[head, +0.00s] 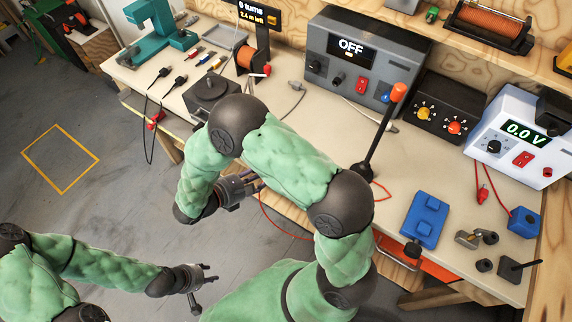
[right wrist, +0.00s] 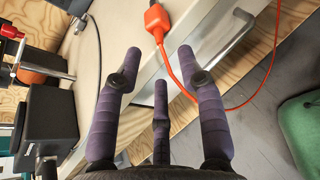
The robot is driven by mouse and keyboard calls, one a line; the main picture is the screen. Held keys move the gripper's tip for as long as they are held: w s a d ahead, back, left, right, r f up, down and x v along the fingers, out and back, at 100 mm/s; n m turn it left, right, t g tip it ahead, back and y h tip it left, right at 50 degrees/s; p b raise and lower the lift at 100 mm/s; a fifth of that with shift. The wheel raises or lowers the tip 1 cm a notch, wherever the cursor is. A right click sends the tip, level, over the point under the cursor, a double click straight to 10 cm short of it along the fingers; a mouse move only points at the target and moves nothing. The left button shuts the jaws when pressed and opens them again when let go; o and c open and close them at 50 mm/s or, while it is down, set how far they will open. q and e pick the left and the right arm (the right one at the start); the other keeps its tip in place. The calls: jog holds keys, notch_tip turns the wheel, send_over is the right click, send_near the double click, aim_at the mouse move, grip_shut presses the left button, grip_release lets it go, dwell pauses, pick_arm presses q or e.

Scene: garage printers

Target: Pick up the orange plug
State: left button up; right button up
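The orange plug (right wrist: 156,20) shows in the right wrist view at the top, on the pale bench top close to its edge. An orange cord (right wrist: 175,75) runs from it over the edge. My right gripper (right wrist: 158,70) has its purple-grey fingers spread, with nothing between them; the plug is apart, beyond the fingertips. In the head view my right gripper (head: 243,187) is at the bench's front edge, partly hidden by my arm, and I cannot make out the plug there. My left gripper (head: 205,283) is open and empty over the floor, away from the bench.
The bench (head: 310,135) carries a grey power supply (head: 320,72), a black knob box (head: 437,108), a white meter (head: 505,135) and a blue block (head: 425,218). An orange-tipped lever (head: 397,93) stands upright. A drawer handle (right wrist: 225,40) lies beside the cord.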

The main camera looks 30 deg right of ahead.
jog(key=b+x, duration=0.1)
jog(key=x, duration=0.5)
grip_shut()
